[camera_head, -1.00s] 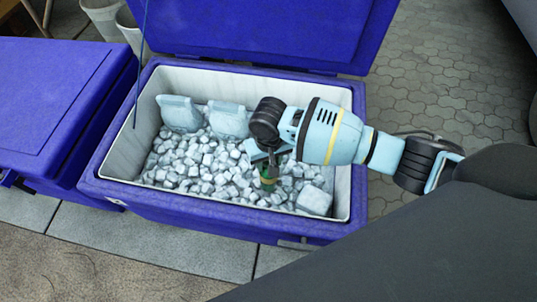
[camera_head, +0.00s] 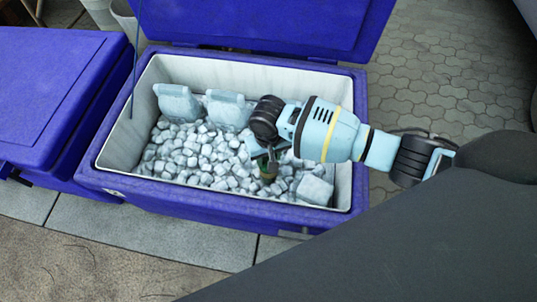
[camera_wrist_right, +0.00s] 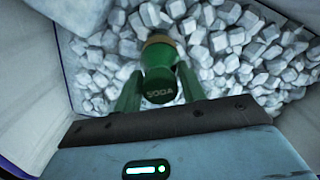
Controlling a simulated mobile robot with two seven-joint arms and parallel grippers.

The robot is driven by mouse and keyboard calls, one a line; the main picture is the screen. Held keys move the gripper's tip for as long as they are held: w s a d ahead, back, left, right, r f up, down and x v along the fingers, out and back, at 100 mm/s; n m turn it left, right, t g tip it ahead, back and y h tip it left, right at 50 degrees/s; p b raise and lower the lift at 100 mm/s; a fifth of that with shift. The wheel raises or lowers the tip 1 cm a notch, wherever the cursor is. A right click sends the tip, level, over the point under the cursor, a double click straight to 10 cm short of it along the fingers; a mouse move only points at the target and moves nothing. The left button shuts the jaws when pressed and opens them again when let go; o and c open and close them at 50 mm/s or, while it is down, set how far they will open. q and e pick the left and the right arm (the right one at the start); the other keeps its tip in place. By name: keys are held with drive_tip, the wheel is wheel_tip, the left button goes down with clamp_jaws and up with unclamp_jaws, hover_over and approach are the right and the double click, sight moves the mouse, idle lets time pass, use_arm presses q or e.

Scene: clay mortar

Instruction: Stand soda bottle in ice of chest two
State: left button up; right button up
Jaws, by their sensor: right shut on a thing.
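The soda bottle (camera_wrist_right: 158,80) is green with a dark cap marked SODA and a tan band below it. In the head view the bottle (camera_head: 266,168) shows as a small green and tan piece at the ice, mostly hidden under my right gripper (camera_head: 268,157). In the right wrist view the two green fingers of my right gripper (camera_wrist_right: 160,92) are shut on either side of the bottle's top. The bottle's lower part is hidden, and how deep it sits in the ice cannot be told. The open blue chest (camera_head: 240,207) holds the ice (camera_head: 195,155). My left gripper is not in view.
Two pale jugs (camera_head: 178,103) (camera_head: 228,110) stand in the ice at the back left. A large ice block (camera_head: 314,190) lies at the front right. The raised lid (camera_head: 270,25) is behind. A closed blue chest (camera_head: 55,95) stands at left.

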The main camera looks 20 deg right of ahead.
drive_tip(key=shift+p, duration=0.4)
drive_tip(key=shift+f, duration=0.45)
idle(0.6)
drive_tip(key=o, duration=1.5)
